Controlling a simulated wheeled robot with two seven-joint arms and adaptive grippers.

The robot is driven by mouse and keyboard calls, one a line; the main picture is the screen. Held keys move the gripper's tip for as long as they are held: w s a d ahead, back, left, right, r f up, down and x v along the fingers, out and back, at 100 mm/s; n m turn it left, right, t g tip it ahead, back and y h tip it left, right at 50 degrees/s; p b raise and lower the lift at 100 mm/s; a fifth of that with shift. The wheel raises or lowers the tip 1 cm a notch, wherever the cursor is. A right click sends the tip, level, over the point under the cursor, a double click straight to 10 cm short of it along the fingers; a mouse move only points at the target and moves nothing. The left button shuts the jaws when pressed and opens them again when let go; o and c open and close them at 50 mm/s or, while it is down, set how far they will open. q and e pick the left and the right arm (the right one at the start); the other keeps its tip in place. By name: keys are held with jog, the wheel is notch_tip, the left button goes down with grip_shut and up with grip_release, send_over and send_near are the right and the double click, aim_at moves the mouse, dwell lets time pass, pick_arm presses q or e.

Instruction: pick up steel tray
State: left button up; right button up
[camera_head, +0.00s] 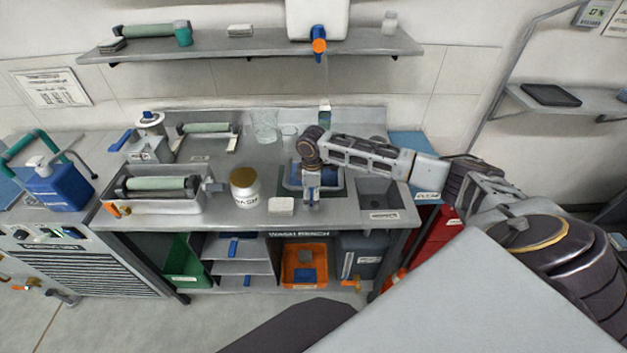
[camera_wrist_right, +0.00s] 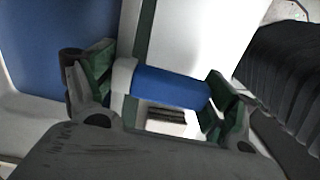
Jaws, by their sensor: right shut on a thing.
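My right gripper (camera_head: 312,198) is over the wash bench, pointing down, with its arm coming in from the right. In the right wrist view, the green-padded fingers of the gripper (camera_wrist_right: 163,88) are shut on a blue handle (camera_wrist_right: 170,86) with a pale bracket at its end. In the head view, a small steel tray with blue parts (camera_head: 293,180) lies around the gripper on a dark green mat. The gripper and wrist hide much of it, so I cannot tell whether it touches the mat. My left gripper is not in view.
A gold-lidded jar (camera_head: 244,188) and a pale block (camera_head: 281,206) stand left of the gripper. A grey basin with a roller (camera_head: 160,203) is further left. Glass beakers (camera_head: 264,127) stand behind. A shelf (camera_head: 250,47) hangs above.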

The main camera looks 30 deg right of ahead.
jog(key=shift+r, duration=0.15)
jog(key=shift+r+b, duration=0.3)
jog(key=shift+r, duration=4.6)
